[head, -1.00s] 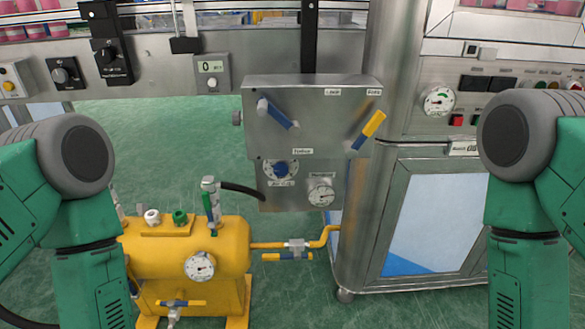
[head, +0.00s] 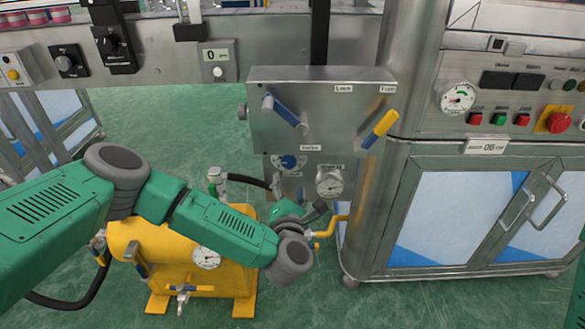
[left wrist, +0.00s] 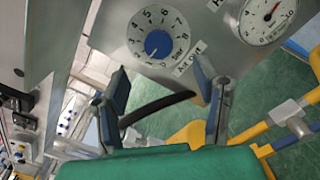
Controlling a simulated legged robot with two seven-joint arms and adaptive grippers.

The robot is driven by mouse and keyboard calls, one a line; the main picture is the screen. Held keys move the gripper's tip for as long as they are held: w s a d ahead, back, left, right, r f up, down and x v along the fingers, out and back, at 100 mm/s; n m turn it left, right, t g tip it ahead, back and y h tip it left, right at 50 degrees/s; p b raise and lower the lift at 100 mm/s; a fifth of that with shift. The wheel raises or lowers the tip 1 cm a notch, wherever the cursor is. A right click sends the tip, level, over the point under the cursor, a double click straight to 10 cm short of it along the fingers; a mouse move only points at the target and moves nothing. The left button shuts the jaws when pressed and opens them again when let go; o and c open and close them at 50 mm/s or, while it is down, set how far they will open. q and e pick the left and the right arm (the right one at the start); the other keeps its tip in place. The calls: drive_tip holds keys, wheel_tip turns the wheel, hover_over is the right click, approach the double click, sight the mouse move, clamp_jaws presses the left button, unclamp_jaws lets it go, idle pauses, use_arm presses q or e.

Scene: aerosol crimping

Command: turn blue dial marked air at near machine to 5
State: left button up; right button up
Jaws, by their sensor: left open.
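The blue dial (head: 288,161) is on the lower part of the grey metal panel in the head view. Part of the panel below it is hidden by my left gripper. In the left wrist view the blue dial (left wrist: 158,43) has a white round face with numbers around it; I cannot tell which number it points at. A label plate reading "AIR" (left wrist: 188,58) sits beside it. My left gripper (head: 298,196) is just below the dial. Its two fingers (left wrist: 160,82) are spread, empty and apart from the dial. My right gripper is not in view.
A pressure gauge (head: 330,181) sits right of the dial. Blue (head: 285,110) and yellow (head: 381,129) handles stick out above. A yellow tank (head: 135,237) stands below, behind my left arm. A steel cabinet (head: 440,215) stands at right. Green floor is open behind the panel.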

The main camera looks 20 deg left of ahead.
sight(289, 163)
use_arm(q)
drive_tip(key=x, duration=0.2)
drive_tip(key=b+x, duration=0.1)
drive_tip(key=x, duration=0.2)
drive_tip(key=b+x, duration=0.1)
drive_tip(key=x, duration=0.1)
drive_tip(key=shift+w+a+f, duration=0.15)
drive_tip(key=shift+w+a, duration=0.15)
drive_tip(key=shift+a, duration=0.1)
drive_tip(key=shift+w, duration=0.45)
drive_tip(key=c, duration=1.1)
